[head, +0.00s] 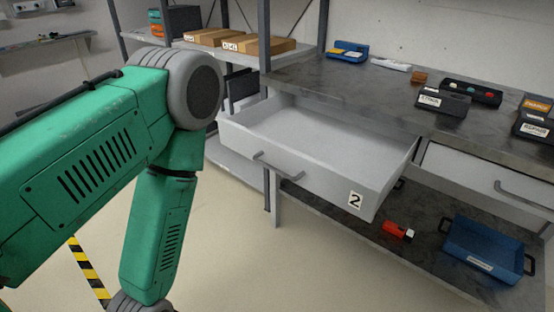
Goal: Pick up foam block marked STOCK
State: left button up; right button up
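A dark block (455,104) with a white label lies on the grey worktop (352,85) at the right; its lettering is too small to read for certain. Another dark block (535,130) with a white label and an orange-labelled item (537,104) sit at the far right edge. I cannot tell which, if any, is the foam block marked STOCK. My green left arm fills the left side, but its gripper is below the frame. My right arm and gripper do not show.
An open, empty drawer (262,142) marked 2 juts from the bench. Below are a red item (397,230) and a blue tray (484,250) on a dark shelf. A black tray (472,92) and a blue bin (347,54) stand on the worktop. Cardboard boxes (260,46) sit behind.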

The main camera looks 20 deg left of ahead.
aim_at(456, 105)
jog(key=i+z, duration=0.1)
jog(key=z, duration=0.3)
jog(key=i+l+z, duration=0.1)
jog(key=z, duration=0.25)
jog(key=i+z, duration=0.15)
jog(key=z, duration=0.25)
jog(key=i, duration=0.2)
